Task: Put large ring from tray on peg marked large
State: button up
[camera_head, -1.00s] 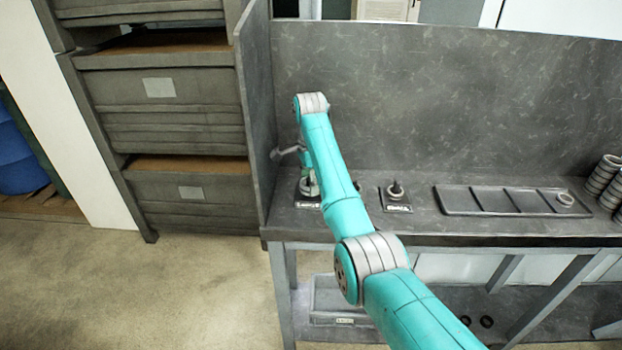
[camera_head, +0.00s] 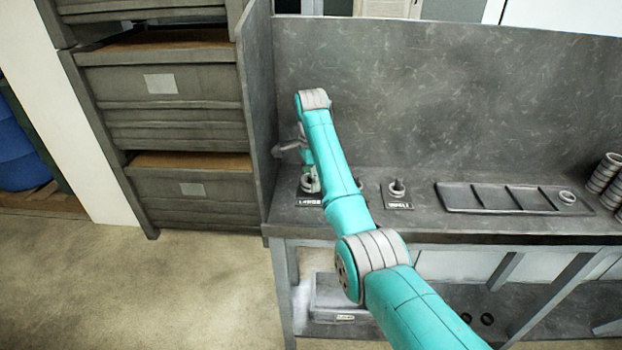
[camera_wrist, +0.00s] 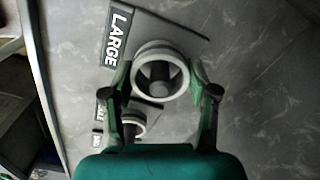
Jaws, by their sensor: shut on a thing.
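My gripper (camera_wrist: 163,105) is shut on the large ring (camera_wrist: 160,54), a grey ring between its two fingers in the wrist view. Through the ring's hole I see the dark peg marked large (camera_wrist: 160,74), so the ring sits over or around it; how far down it is I cannot tell. The LARGE label (camera_wrist: 118,36) lies beside the ring on the peg's base plate. In the head view the LARGE label (camera_head: 309,202) shows at the left of the bench, and my arm partly hides the gripper and ring there. The tray (camera_head: 476,198) has one ring in its right compartment.
The peg marked small (camera_head: 397,189) stands to the right of my arm, with a ring-like shape around it. Several stacked rings (camera_head: 605,174) stand at the right. A side panel (camera_head: 260,100) rises close to the left of my gripper.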

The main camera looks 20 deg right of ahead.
jog(key=shift+f, duration=0.55)
dwell(0.4)
jog(key=o, duration=1)
